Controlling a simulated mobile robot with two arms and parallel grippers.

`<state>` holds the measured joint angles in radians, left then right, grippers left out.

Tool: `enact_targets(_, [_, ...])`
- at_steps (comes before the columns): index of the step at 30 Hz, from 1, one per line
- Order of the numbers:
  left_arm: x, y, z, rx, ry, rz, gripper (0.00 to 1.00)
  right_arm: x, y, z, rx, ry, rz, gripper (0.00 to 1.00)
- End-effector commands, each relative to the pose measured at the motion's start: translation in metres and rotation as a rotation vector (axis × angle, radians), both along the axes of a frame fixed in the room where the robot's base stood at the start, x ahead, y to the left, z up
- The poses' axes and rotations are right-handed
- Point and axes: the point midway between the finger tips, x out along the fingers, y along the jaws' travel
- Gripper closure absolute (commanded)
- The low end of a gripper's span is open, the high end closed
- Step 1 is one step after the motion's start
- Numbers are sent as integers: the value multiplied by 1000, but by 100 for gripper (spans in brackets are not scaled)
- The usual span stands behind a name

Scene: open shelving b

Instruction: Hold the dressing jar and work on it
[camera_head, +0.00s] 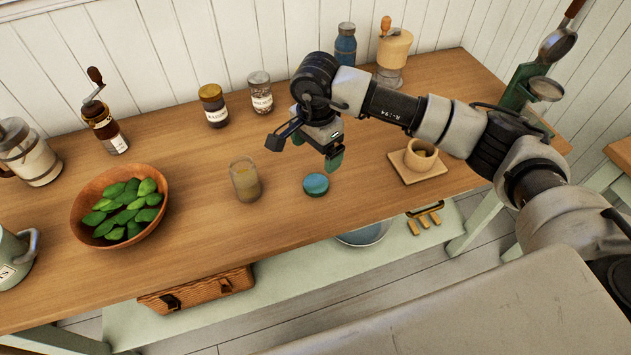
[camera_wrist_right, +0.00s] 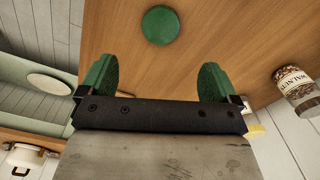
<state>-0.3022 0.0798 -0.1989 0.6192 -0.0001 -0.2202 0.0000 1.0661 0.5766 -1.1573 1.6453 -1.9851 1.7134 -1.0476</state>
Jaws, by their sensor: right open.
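A clear glass jar (camera_head: 245,180) with pale contents stands upright and open on the wooden counter; I take it to be the dressing jar. A round teal lid (camera_head: 316,184) lies flat on the counter to its right, apart from it. The lid also shows as a green disc in the right wrist view (camera_wrist_right: 160,25). My right gripper (camera_head: 318,150) is open and empty above the counter, just behind the lid in the head view. Its two green fingers (camera_wrist_right: 158,80) are spread wide in the wrist view. The jar is outside the wrist view. My left gripper is not in view.
A wooden bowl of green leaves (camera_head: 85,228) stands left of the jar. Behind are a raisins jar (camera_head: 213,105), a walnuts jar (camera_head: 260,92) and a blue bottle (camera_head: 345,45). A small cup (camera_head: 420,155) sits on a board at right. Counter around the lid is clear.

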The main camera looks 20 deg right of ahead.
Motion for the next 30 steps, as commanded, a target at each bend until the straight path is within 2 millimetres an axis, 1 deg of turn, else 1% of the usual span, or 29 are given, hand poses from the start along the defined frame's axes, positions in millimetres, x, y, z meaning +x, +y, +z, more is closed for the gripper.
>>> enact_targets(2, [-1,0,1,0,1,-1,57,-1,0,-7,0,4,-1,8])
enact_targets(9, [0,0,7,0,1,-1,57,-1,0,-44,3,5,-1,8])
enact_targets(12, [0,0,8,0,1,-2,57,0,0,-53,2,3,-2,8])
enact_targets(15, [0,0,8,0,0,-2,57,0,0,-56,3,1,-1,8])
enact_targets(23, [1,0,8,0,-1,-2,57,0,0,-57,3,1,-1,8])
enact_targets(26, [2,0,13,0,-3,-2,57,0,-1,-64,3,5,-2,8])
enact_targets(30, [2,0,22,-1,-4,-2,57,2,-5,-86,3,6,-3,8])
